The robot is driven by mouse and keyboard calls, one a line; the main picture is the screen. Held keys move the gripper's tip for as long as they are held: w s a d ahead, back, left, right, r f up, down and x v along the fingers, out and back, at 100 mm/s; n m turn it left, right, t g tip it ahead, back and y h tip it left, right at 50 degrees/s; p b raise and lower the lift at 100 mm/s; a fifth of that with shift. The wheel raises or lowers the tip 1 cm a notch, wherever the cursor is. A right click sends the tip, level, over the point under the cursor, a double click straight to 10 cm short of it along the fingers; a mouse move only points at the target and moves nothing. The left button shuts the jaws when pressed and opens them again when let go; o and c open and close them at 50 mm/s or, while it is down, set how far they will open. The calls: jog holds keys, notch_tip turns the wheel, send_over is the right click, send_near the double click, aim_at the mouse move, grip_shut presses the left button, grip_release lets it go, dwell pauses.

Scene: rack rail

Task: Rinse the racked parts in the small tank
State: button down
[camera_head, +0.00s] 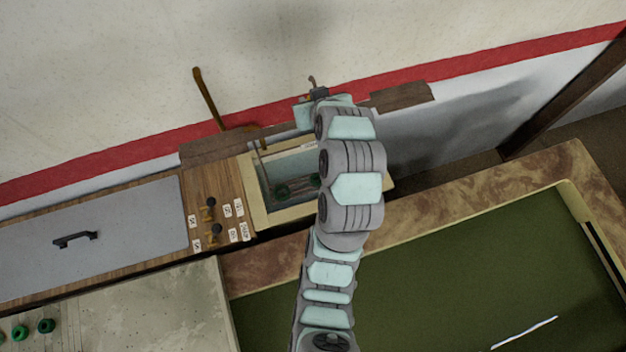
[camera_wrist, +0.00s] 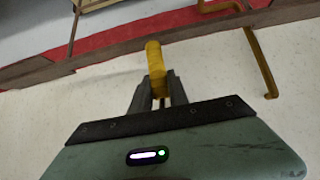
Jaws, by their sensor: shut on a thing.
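The small tank (camera_head: 253,195) with a cream rim stands by the wall, left of my arm. Dark green parts (camera_head: 283,189) show inside it; my arm hides the tank's right side. I cannot tell how deep the parts sit in the liquid. My gripper (camera_head: 316,93) is beyond the tank's far edge, close to the wall. In the wrist view my gripper (camera_wrist: 158,88) is shut on a yellow cylindrical handle (camera_wrist: 154,56). How the handle joins the parts is hidden.
A brown rail (camera_head: 215,147) runs along the wall behind the tank. A bent orange-brown bar (camera_head: 207,98) rises beside it. A grey lid (camera_head: 90,240) and labelled knobs (camera_head: 209,214) lie left. A large green-floored basin (camera_head: 450,270) is at right. Green parts (camera_head: 46,325) stand at lower left.

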notch_tip(320, 180, down, 8)
jog(key=b, duration=0.3)
jog(key=shift+f+b, duration=0.1)
jog(key=shift+b, duration=0.3)
jog(key=shift+s+d, duration=0.15)
jog(key=shift+s, duration=0.65)
jog(key=shift+w, duration=0.15)
jog(key=shift+w+a+b, duration=0.2)
jog(key=shift+w+b, duration=0.1)
jog(key=shift+w, duration=0.45)
jog(key=shift+w+a+b, duration=0.15)
jog(key=shift+w+b, duration=0.1)
jog(key=shift+w, duration=0.45)
dwell(1.6)
